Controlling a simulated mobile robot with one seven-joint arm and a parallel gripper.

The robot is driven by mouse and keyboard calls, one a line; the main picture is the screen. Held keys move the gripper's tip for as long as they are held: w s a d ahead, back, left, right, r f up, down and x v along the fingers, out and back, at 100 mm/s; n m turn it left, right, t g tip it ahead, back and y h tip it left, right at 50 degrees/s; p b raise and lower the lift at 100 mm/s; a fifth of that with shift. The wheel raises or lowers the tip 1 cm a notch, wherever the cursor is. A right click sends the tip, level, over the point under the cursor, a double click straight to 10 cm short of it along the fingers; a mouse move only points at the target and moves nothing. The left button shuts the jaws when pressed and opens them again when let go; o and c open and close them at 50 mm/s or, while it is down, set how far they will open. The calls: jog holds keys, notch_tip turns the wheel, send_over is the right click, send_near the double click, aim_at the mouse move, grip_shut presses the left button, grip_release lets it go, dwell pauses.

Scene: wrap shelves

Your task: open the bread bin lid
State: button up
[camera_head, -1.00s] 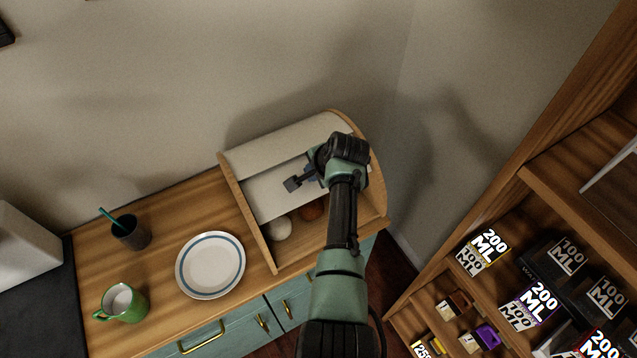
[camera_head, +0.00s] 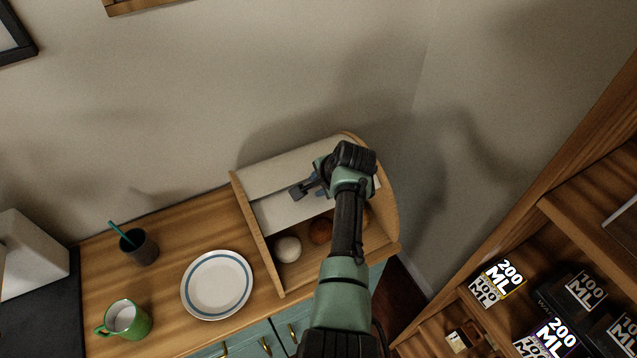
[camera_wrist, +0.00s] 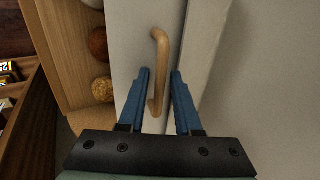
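The bread bin (camera_head: 262,240) is a wooden box with curved sides at the back right of the counter. Its pale lid (camera_head: 285,207) is partly raised, and the front below it is open. In the wrist view the lid (camera_wrist: 128,30) carries a wooden bar handle (camera_wrist: 160,55). My gripper (camera_wrist: 160,72) has its two blue fingers on either side of the handle, with gaps that look open. In the head view my gripper (camera_head: 308,187) is at the lid front, and my arm hides the right part of the bin.
A pale roll (camera_head: 288,249) and a brown roll (camera_head: 320,231) lie inside the bin. A plate (camera_head: 217,285), a green mug (camera_head: 126,319) and a dark cup (camera_head: 138,247) stand to the left. A wooden shelf (camera_head: 560,215) with boxes is at right.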

jog(key=shift+o, duration=0.6)
jog(key=shift+s+d+r, duration=0.1)
jog(key=b+v, duration=0.1)
jog(key=v, duration=1.1)
jog(key=shift+r, duration=0.4)
